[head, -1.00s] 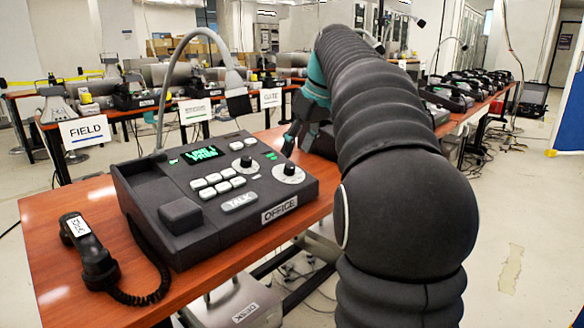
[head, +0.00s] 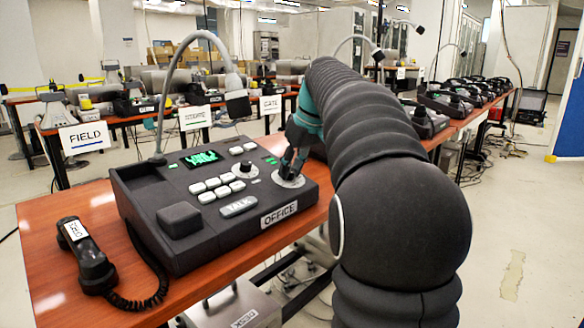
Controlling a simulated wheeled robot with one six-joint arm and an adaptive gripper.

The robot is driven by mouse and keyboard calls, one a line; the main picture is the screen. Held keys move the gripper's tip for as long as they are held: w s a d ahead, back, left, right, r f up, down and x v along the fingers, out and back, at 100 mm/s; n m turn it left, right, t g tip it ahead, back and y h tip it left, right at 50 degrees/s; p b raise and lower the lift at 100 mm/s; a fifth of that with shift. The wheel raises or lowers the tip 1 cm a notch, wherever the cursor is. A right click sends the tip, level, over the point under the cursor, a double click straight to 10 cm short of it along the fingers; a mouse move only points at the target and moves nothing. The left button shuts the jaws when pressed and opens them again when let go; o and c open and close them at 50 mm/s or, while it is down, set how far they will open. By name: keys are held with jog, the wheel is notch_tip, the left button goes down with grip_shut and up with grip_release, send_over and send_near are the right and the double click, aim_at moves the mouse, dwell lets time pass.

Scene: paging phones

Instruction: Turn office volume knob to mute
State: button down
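The OFFICE paging phone (head: 225,240) is a dark console on the orange-brown table, with a green-lit display (head: 203,158), white buttons and a TALK button (head: 238,206). It has two round dials. The left, smaller dial (head: 245,167) is in plain view. The right, larger dial (head: 282,182) has a white base. My gripper (head: 290,172) points down over the right dial, its fingers around or just at the knob. The fingers hide the knob, so contact and finger closure are unclear.
The handset (head: 84,255) lies off its cradle on the table (head: 50,290), with a coiled cord. A gooseneck microphone (head: 236,98) arches over the console. Other phones stand on tables behind, with FIELD (head: 84,137) and GATE signs.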

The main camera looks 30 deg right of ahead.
jog(key=shift+n, duration=0.4)
jog(key=n+p, duration=0.2)
jog(key=n, duration=0.1)
jog(key=shift+r, duration=0.15)
jog(key=n+p, duration=0.1)
jog(key=n, duration=0.3)
jog(key=shift+n+g+y, duration=0.3)
jog(key=shift+g+y, duration=0.1)
jog(key=n+p, duration=0.1)
jog(key=n, duration=0.2)
jog(key=shift+w+n+g, duration=0.1)
jog(key=shift+n+g, duration=0.2)
jog(key=shift+n, duration=2)
jog(key=shift+g, duration=0.3)
jog(key=c, duration=0.9)
grip_release()
